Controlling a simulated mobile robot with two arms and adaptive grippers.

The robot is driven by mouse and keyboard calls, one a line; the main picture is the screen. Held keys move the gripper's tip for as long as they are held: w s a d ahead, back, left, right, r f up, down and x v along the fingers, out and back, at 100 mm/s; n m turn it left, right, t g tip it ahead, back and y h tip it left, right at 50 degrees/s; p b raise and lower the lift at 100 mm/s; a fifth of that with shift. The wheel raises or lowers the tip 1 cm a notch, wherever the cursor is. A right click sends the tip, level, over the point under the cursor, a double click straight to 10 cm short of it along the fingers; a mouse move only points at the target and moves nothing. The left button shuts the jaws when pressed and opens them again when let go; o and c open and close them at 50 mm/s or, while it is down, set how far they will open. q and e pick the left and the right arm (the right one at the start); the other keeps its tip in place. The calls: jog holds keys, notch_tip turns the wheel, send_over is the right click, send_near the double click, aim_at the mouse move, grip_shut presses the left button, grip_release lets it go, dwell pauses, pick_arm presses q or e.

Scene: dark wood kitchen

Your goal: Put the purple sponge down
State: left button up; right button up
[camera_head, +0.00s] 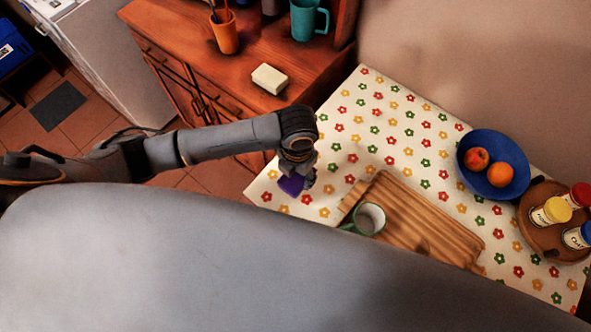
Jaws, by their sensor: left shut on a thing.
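The purple sponge (291,185) is held in my left gripper (298,177), which is shut on it. The sponge shows over the near left part of the flowered tablecloth (345,132). I cannot tell whether it touches the cloth. My left arm comes in from the left, and its wrist covers the top of the sponge. My right gripper is not in view.
A wooden tray (440,222) with a green mug (369,218) lies right of the sponge. A blue fruit bowl (468,170) and a round jar holder (531,231) stand farther right. A wooden cabinet (175,38) carries a pale block (269,79). Cloth behind the sponge is clear.

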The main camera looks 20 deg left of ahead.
aim_at(295, 174)
pick_arm(q)
jog(key=w+f, duration=0.1)
jog(key=w+a+f, duration=0.1)
jog(key=f, duration=0.1)
jog(key=shift+w+a+f, duration=0.1)
jog(key=shift+w+f, duration=0.15)
jog(key=shift+w, duration=0.1)
notch_tip(295, 174, down, 3)
jog(key=shift+a+f+p, duration=0.1)
jog(key=shift+p, duration=0.2)
jog(key=shift+f, duration=0.1)
jog(key=o, duration=1)
jog(key=shift+f, duration=0.1)
